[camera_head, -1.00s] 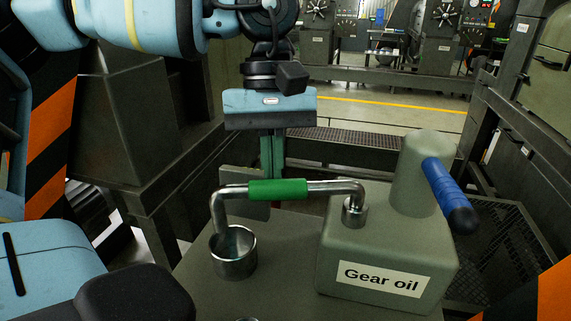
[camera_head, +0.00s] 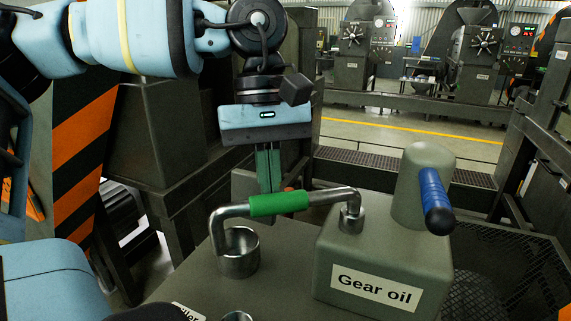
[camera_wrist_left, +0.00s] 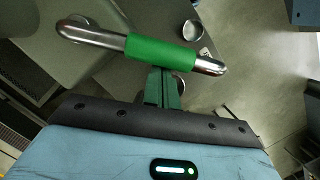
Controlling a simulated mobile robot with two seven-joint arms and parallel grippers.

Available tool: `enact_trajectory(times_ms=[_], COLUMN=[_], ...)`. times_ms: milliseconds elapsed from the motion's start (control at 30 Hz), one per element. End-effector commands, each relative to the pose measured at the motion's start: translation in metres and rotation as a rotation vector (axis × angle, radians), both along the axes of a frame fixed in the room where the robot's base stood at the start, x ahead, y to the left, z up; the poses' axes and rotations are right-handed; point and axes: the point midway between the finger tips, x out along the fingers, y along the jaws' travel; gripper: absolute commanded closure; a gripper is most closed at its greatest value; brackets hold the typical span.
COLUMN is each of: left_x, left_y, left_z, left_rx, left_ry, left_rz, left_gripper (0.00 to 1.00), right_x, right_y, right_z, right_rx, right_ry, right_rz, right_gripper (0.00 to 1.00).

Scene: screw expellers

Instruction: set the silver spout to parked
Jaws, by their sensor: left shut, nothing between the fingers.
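The silver spout (camera_head: 328,196) is a bent pipe with a green sleeve (camera_head: 279,203). It rises from the top of the grey-green "Gear oil" tank (camera_head: 335,255) and reaches left. Its downturned end overlaps the left side of a metal cup (camera_head: 240,262); I cannot tell whether it hangs inside or beside it. My left gripper (camera_head: 268,190) is shut and empty, fingers pointing down just behind the sleeve. In the left wrist view the fingers (camera_wrist_left: 162,72) meet the sleeve (camera_wrist_left: 160,50) at its edge, seemingly touching. My right gripper is not in view.
A second cup (camera_head: 237,317) is cut off at the bottom edge; a cup also shows in the left wrist view (camera_wrist_left: 191,29). A blue-handled lever (camera_head: 435,200) stands on the tank's right. A dark mesh tray (camera_head: 490,265) lies right of the tank.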

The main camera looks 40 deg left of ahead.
Motion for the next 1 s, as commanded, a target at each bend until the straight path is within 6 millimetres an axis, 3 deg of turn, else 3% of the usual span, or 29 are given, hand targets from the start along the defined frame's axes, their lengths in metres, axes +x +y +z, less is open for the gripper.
enact_trajectory(times_ms=[300,1000], left_x=[-0.012,-0.020], left_y=[-0.012,-0.024], left_z=[-0.001,0.000], left_rx=[0.000,-0.001], left_ry=[0.000,0.000], left_rz=[0.145,0.139], left_gripper=[1.00,1.00], right_x=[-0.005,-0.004], right_y=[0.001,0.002], right_z=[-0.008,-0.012], right_rx=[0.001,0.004], right_ry=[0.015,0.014], right_rz=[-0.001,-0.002], right_gripper=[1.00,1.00])
